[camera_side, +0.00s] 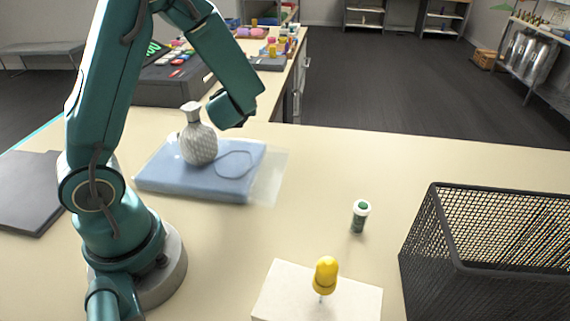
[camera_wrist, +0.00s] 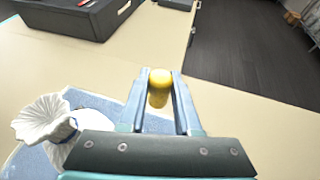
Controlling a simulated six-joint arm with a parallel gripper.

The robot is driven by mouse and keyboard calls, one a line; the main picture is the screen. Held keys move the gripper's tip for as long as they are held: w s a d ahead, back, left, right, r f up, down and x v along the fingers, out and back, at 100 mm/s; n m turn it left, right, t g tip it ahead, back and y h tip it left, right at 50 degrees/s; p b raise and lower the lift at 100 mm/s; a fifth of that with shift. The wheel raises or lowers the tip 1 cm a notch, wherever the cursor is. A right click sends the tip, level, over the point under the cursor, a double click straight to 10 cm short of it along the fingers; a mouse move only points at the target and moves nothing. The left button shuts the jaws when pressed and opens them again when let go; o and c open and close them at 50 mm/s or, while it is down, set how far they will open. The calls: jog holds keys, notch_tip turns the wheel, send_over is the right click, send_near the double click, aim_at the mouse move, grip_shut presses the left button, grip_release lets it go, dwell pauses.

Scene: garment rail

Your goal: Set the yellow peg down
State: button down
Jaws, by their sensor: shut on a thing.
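In the wrist view my gripper (camera_wrist: 161,77) is shut on a yellow peg (camera_wrist: 158,97), held between the fingertips. The peg has a rounded yellow body; its lower end is not clear. In the side view my wrist reaches above the table near the grey patterned vase, and the fingers and held peg are hidden behind it. A second yellow piece (camera_side: 325,272), rounded with a thin metal pin, stands upright in a white block (camera_side: 285,295) at the front of the table.
The vase (camera_side: 198,143) stands on a folded blue cloth (camera_side: 240,185), close beside my wrist; it also shows in the wrist view (camera_wrist: 45,120). A small green-and-white bottle (camera_side: 361,217) and a black mesh basket (camera_side: 425,260) stand at the right. Table between cloth and bottle is clear.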

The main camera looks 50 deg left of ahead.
jog(key=shift+s+a+r, duration=0.15)
jog(key=shift+s+r, duration=0.15)
jog(key=shift+s, duration=0.1)
jog(key=s+d+n+g+y, duration=0.2)
jog(key=s+d+n+g, duration=0.3)
jog(key=s+d, duration=0.25)
send_over(277, 198)
notch_tip(277, 198, down, 7)
jog(key=shift+s+r, duration=0.1)
jog(key=shift+r, duration=0.05)
jog(key=shift+f, duration=2.05)
jog(key=shift+f, duration=0.15)
jog(key=c, duration=0.6)
grip_release()
